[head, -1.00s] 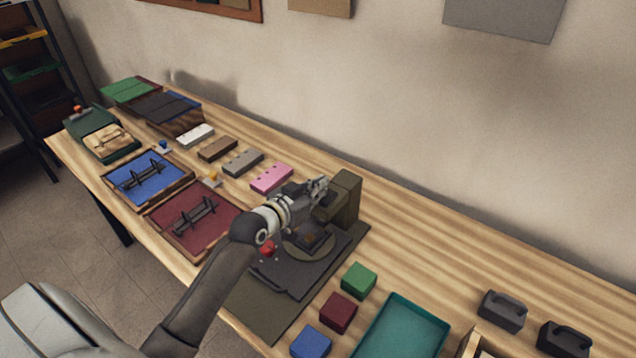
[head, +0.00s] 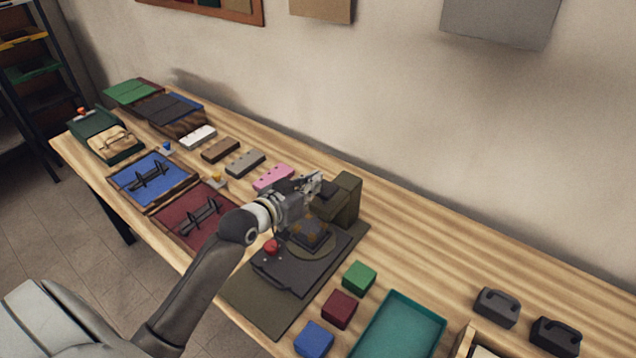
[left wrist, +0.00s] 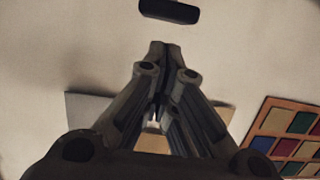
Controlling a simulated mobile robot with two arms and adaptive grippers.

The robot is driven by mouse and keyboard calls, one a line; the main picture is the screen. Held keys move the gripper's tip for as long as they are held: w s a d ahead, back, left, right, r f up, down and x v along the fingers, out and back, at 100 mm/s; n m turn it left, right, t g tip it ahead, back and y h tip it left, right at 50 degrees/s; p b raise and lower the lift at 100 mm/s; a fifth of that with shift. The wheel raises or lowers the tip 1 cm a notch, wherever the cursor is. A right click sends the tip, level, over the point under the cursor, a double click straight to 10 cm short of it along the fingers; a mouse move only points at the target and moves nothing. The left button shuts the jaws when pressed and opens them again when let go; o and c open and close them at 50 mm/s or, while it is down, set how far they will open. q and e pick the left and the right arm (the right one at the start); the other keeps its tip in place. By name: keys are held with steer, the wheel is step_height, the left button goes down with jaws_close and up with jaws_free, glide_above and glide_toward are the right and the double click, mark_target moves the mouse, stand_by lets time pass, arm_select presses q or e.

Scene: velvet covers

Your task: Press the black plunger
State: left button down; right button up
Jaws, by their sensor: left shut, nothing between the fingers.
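An olive press (head: 347,197) with a dark head stands at the back of a dark base plate (head: 291,272). My left gripper (head: 318,180) is shut and empty, close to the top of the press, and partly covers it. In the left wrist view the closed fingers (left wrist: 158,50) point toward a black rounded block (left wrist: 168,11), apart from it. This may be the black plunger; I cannot tell for sure. In the head view the plunger is not clearly made out. My right gripper is not in view.
A red knob (head: 271,247) sits on the base plate near my forearm. Green (head: 359,277), dark red (head: 339,309) and blue (head: 314,339) blocks and a teal tray (head: 402,330) lie right of it. Bare table extends along the wall.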

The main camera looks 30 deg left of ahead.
arm_select(q)
steer(key=b+v, duration=0.1)
steer(key=v, duration=0.5)
steer(key=shift+s, duration=0.2)
steer(key=shift+a, duration=0.1)
stand_by(0.6)
